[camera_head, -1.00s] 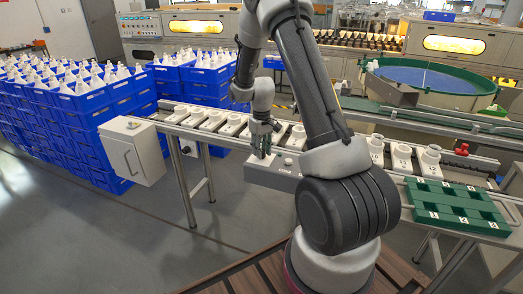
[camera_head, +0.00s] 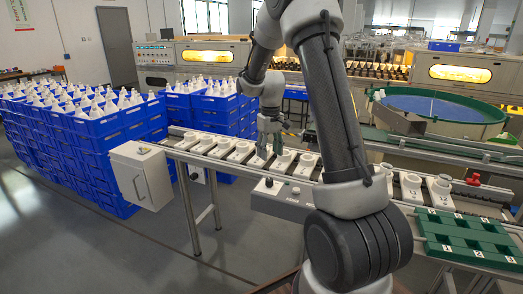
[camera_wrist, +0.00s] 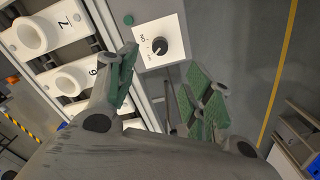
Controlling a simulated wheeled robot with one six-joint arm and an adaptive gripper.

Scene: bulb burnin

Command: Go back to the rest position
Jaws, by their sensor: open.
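My gripper (camera_head: 268,150) is open and empty, above the front edge of the conveyor line with its fingers pointing down. In the wrist view my gripper (camera_wrist: 165,88) has its green-padded fingers spread apart. Between and beyond them is a white plate with a black rotary knob (camera_wrist: 160,46), with no contact visible. In the head view the knob (camera_head: 268,182) sits on the grey control box (camera_head: 283,200) at the front of the line, just below my fingers.
White numbered sockets (camera_head: 240,151) line the conveyor behind the control box. A green tray (camera_head: 466,238) lies at the right end. A white cabinet (camera_head: 142,174) and stacked blue crates (camera_head: 72,150) stand at left. The floor in front is clear.

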